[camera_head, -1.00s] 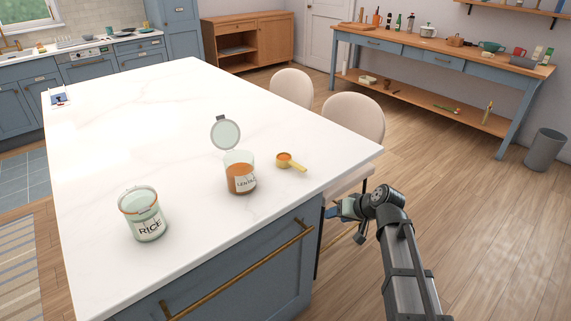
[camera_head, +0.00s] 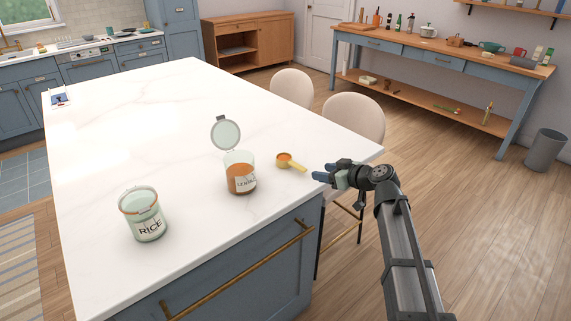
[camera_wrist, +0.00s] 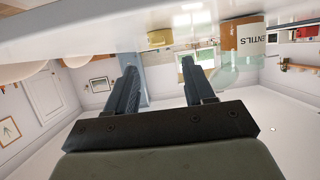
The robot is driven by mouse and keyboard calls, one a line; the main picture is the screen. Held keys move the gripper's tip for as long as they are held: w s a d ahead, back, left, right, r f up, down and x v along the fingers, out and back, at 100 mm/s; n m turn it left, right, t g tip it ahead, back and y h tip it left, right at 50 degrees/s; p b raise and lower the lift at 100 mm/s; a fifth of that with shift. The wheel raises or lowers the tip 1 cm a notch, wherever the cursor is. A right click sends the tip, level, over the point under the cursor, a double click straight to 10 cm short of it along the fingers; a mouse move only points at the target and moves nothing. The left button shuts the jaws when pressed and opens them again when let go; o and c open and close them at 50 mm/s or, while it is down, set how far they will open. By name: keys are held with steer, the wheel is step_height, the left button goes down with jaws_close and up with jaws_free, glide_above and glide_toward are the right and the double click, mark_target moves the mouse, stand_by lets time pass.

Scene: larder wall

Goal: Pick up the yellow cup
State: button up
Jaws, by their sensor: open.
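The yellow cup (camera_head: 286,159) is a small scoop filled with something orange. It sits on the white island top near its right edge, with its short handle pointing right toward my gripper. My gripper (camera_head: 318,173) is open and empty at the island's edge, just right of the handle and apart from it. In the wrist view, which looks upside down, the yellow cup (camera_wrist: 159,37) shows beyond and between the two spread fingers of my gripper (camera_wrist: 158,62).
An open glass jar of lentils (camera_head: 240,178) with its lid up stands left of the cup, and shows in the wrist view (camera_wrist: 243,42). A rice jar (camera_head: 145,216) stands further left. Two pale chairs (camera_head: 355,118) line the far right side.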

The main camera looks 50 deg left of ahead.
mark_target(301, 167)
steer(key=x, duration=0.8)
steer(key=shift+w, duration=0.1)
steer(key=shift+x, duration=2.5)
steer(key=shift+w, duration=0.1)
jaws_close()
